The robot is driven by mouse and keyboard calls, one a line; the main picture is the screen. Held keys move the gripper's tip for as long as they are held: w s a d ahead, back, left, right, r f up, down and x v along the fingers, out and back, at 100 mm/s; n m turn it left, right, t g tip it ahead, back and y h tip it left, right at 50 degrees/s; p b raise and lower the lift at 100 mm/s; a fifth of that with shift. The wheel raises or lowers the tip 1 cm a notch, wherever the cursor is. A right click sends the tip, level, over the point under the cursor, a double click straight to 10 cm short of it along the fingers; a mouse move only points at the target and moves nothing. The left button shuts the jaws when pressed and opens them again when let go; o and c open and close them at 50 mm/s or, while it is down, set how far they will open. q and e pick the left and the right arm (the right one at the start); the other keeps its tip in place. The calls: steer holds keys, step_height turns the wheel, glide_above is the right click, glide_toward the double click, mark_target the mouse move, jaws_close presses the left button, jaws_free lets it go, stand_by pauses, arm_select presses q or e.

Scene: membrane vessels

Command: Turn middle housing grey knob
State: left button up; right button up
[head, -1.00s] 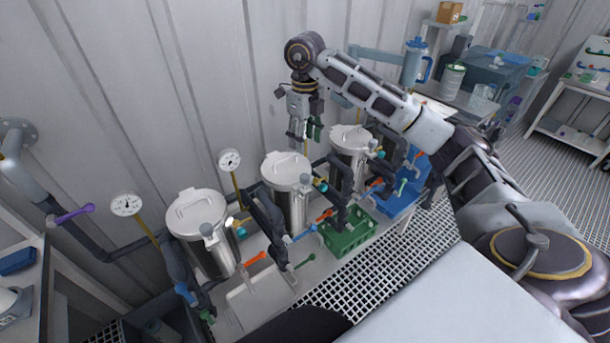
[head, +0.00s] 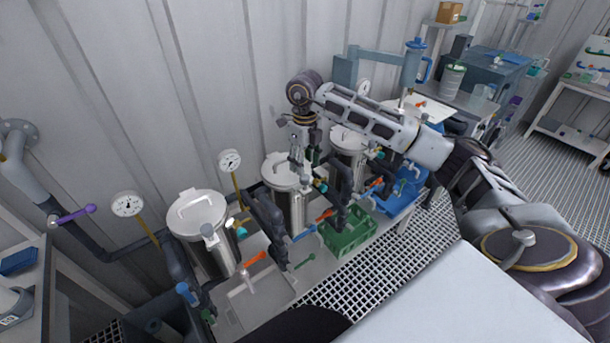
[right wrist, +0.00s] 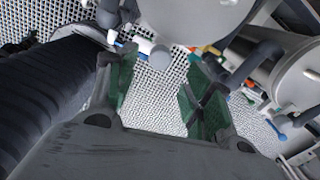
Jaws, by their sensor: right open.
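The middle housing (head: 283,172) is a steel cylinder with a pale lid, standing between two similar housings. Its small grey knob (right wrist: 161,58) shows in the right wrist view as a round grey disc ahead of the fingers, beside the housing's rim (right wrist: 190,15). My right gripper (head: 307,162) points down over the right side of the middle housing and partly covers its lid in the head view. In the right wrist view its green-tinted fingers (right wrist: 160,95) are apart with nothing between them. My left gripper is not in view.
The left housing (head: 199,216) and right housing (head: 347,138) stand close on either side. Dark pipes and coloured valve handles crowd the front. A green crate (head: 348,241) and a blue crate (head: 407,192) sit at the right. A gauge (head: 229,161) stands behind, near the wall.

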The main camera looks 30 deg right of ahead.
mark_target(305, 177)
steer(key=shift+f, duration=2.95)
steer(key=c, duration=1)
